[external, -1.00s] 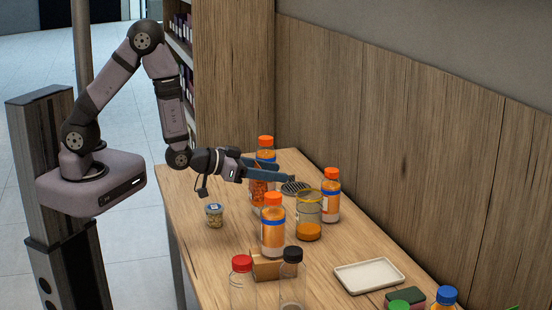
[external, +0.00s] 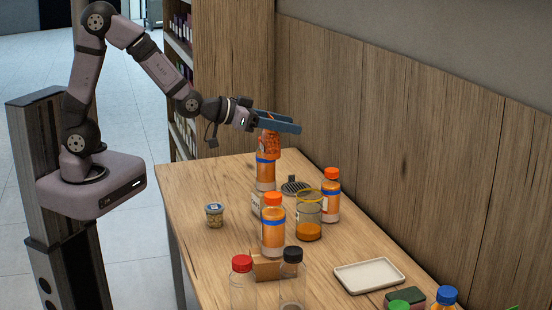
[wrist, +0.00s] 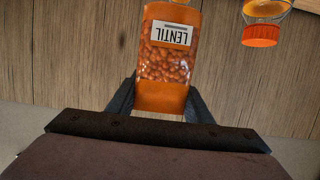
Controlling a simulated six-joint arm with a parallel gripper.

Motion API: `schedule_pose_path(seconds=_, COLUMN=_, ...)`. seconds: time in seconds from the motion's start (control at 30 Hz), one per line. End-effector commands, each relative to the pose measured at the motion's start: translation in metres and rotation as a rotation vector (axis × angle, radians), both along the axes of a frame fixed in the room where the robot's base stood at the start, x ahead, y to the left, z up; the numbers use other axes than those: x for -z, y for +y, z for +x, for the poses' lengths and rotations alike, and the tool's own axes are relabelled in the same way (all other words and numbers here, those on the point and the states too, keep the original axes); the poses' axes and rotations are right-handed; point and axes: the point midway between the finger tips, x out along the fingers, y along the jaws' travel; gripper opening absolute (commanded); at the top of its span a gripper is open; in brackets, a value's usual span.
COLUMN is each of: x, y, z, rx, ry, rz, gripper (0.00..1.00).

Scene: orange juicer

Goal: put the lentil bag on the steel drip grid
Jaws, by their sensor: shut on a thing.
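The lentil bag (wrist: 166,65) is an orange pouch with a white "LENTIL" label and a clear window. It hangs between the fingers of my gripper (wrist: 160,100), which is shut on its top end. In the external view my gripper (external: 280,122) is raised above the far part of the table, and the bag (external: 269,143) hangs below it, in front of an orange-capped bottle. The steel drip grid (external: 295,186) is a round dark disc on the table, below and to the right of the bag. It is partly hidden by a glass jar.
An orange-filled bottle (external: 265,172) stands below the bag. A yellow-rimmed jar (external: 308,215) and another orange-capped bottle (external: 331,196) flank the grid. A small jar (external: 214,215) stands left, a white tray (external: 369,275) at the front right. The wood wall (external: 400,120) borders the right side.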

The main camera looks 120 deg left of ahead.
Motion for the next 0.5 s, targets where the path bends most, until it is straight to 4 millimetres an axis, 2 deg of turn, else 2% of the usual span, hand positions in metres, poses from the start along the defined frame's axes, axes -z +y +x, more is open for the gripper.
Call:
schedule_pose_path(seconds=0.3, x=-0.01, y=0.066, z=0.03, rx=0.055, ry=0.0, rz=0.004, gripper=0.23)
schedule_pose_path(seconds=0.5, x=-0.01, y=0.115, z=0.032, rx=0.074, ry=0.0, rz=0.003, gripper=0.23)
